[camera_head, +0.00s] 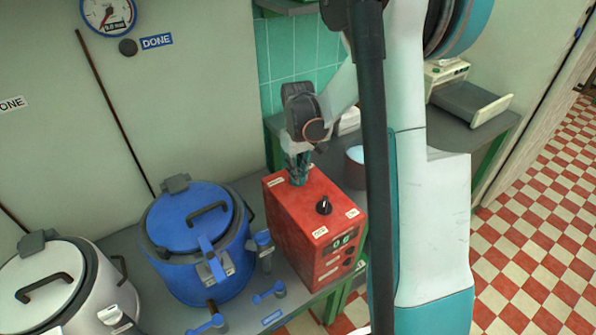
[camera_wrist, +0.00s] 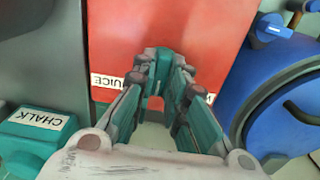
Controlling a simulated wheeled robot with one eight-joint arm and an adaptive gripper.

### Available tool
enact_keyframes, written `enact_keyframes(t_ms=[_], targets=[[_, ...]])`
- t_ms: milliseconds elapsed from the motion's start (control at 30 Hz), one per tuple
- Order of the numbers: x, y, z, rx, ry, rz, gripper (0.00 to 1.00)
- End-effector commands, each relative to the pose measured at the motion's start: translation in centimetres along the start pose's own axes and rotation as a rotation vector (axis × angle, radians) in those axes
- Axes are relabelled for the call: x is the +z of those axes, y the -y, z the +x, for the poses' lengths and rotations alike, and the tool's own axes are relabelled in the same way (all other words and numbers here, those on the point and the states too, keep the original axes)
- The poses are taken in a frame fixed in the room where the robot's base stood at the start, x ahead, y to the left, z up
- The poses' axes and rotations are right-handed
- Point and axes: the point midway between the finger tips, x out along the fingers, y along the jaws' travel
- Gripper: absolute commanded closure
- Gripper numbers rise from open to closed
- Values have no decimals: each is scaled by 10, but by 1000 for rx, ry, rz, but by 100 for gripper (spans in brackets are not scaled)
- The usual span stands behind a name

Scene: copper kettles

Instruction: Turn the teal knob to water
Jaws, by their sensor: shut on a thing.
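The red box (camera_head: 300,225) stands on the grey counter, with a black knob, a small display and white labels on it. My gripper (camera_head: 298,178) reaches down onto its far top end. In the wrist view the red box (camera_wrist: 165,25) fills the upper middle, and my gripper (camera_wrist: 160,75) is closed around the teal knob (camera_wrist: 158,55). Only part of the knob shows between the fingers. A label reading "UICE" (camera_wrist: 107,82), its start covered, lies left of the fingers. Another label on the right is mostly hidden by a finger. The knob's pointing direction cannot be made out.
A blue kettle (camera_head: 195,245) stands left of the red box, with a white kettle (camera_head: 60,285) further left. Blue valve handles (camera_head: 270,292) are near the front. A teal part labelled CHALK (camera_wrist: 40,130) is at lower left in the wrist view. Checkered floor lies right.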

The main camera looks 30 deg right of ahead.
Motion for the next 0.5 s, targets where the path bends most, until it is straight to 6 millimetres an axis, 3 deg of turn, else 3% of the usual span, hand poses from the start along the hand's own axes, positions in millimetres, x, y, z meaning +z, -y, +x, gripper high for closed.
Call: enact_keyframes(t_ms=[500], targets=[[0, 0, 0, 0, 1, -482, 100]])
